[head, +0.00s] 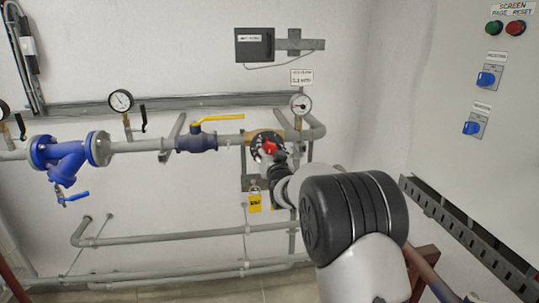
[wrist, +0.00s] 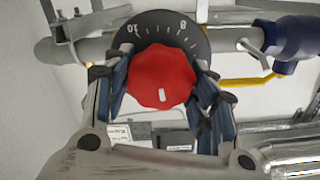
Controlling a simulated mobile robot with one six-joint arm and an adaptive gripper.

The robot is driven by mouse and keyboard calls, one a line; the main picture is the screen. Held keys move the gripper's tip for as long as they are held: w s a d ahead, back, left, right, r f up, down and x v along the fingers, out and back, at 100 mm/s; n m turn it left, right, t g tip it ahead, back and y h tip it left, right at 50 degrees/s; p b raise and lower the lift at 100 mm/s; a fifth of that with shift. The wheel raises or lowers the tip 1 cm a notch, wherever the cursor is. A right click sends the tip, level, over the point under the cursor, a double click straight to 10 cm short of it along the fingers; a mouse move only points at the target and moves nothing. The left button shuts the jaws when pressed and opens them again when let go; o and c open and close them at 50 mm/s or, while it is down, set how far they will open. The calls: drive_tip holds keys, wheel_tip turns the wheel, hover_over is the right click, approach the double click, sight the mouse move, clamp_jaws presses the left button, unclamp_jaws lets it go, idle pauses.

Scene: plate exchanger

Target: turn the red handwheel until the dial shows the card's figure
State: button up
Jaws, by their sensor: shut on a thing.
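The red handwheel (wrist: 161,77) fills the middle of the wrist view, with a white mark near its lower edge. My gripper (wrist: 160,84) is shut on it, one finger on each side of its rim. A black scale plate (wrist: 160,24) with white ticks and figures, "8" and "10" among them, shows behind the wheel. In the head view the handwheel (head: 270,147) is partly hidden by my gripper (head: 276,158). A round dial (head: 300,103) sits on the pipe above right; its reading is too small to tell. A white card (head: 301,77) hangs above it; its text is unreadable.
A yellow-levered valve (head: 197,140) and a blue strainer (head: 66,155) stand on the pipe to the left. Another gauge (head: 121,100) is above them. A yellow tag (head: 255,203) hangs below the wheel. A panel with blue switches (head: 486,79) is at right.

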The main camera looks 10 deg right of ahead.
drive_tip(key=n+b, duration=0.4)
drive_tip(key=shift+f, duration=0.15)
drive_tip(key=n+b, duration=0.3)
drive_tip(key=n, duration=0.2)
drive_tip(key=shift+a+b, duration=0.1)
drive_tip(key=shift+b, duration=0.2)
drive_tip(key=n+b, duration=0.2)
drive_tip(key=n, duration=0.4)
drive_tip(key=n+b, duration=0.1)
drive_tip(key=n, duration=0.3)
drive_tip(key=shift+a+n, duration=0.1)
drive_tip(key=shift+n, duration=0.2)
drive_tip(key=o, duration=1.1)
